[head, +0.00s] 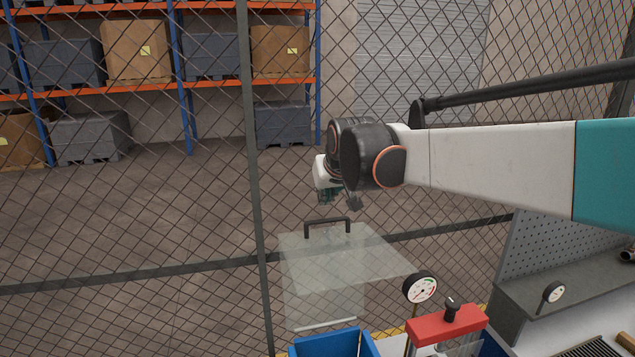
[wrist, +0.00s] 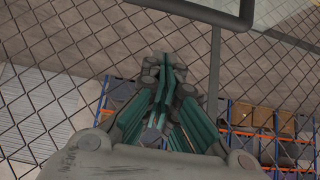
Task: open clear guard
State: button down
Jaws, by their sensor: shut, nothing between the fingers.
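The clear guard (head: 345,258) is a see-through box with a dark bar handle (head: 328,223) on its top, in the lower middle of the head view. My gripper (head: 330,193) hangs above and close to the handle, small and partly hidden by my wrist. In the wrist view my gripper (wrist: 165,68) has its green fingers together with nothing between them. A dark bar (wrist: 200,12), which looks like the handle, crosses the top of the wrist view, apart from the fingertips. What lies inside the guard is hard to make out.
A wire mesh fence (head: 252,150) stands behind the guard. A blue bin (head: 335,343), a red fixture (head: 447,324) and a round dial gauge (head: 421,289) stand in front of and beside it. A grey pegboard bench (head: 560,270) is at the right. Shelving (head: 180,60) is beyond the fence.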

aim_at(344, 253)
jog(key=s, duration=0.2)
jog(key=s+f, duration=0.1)
jog(key=shift+s+d+p, duration=0.15)
jog(key=shift+d+p, duration=0.1)
jog(key=shift+p, duration=0.1)
jog(key=shift+s+a+f, duration=0.1)
jog(key=shift+s+f, duration=0.1)
jog(key=shift+s, duration=0.1)
jog(key=s+t, duration=0.1)
jog(key=s, duration=0.2)
jog(key=s+d+t+b, duration=0.1)
jog(key=s, duration=0.3)
jog(key=s+d+t+b, duration=0.1)
jog(key=s, duration=0.2)
jog(key=shift+s+d+f+y, duration=0.2)
jog(key=shift+s+y, duration=0.1)
jog(key=shift+s+f, duration=0.1)
jog(key=shift+f, duration=0.2)
jog(key=shift+w+f, duration=0.2)
jog(key=shift+w, duration=0.05)
jog(key=shift+s+d+r+t, duration=0.1)
jog(key=shift+s+r+t, duration=0.15)
jog(key=shift+s+t, duration=0.1)
jog(key=shift+w+f, duration=0.1)
jog(key=shift+w, duration=0.2)
jog(key=shift+s, duration=0.15)
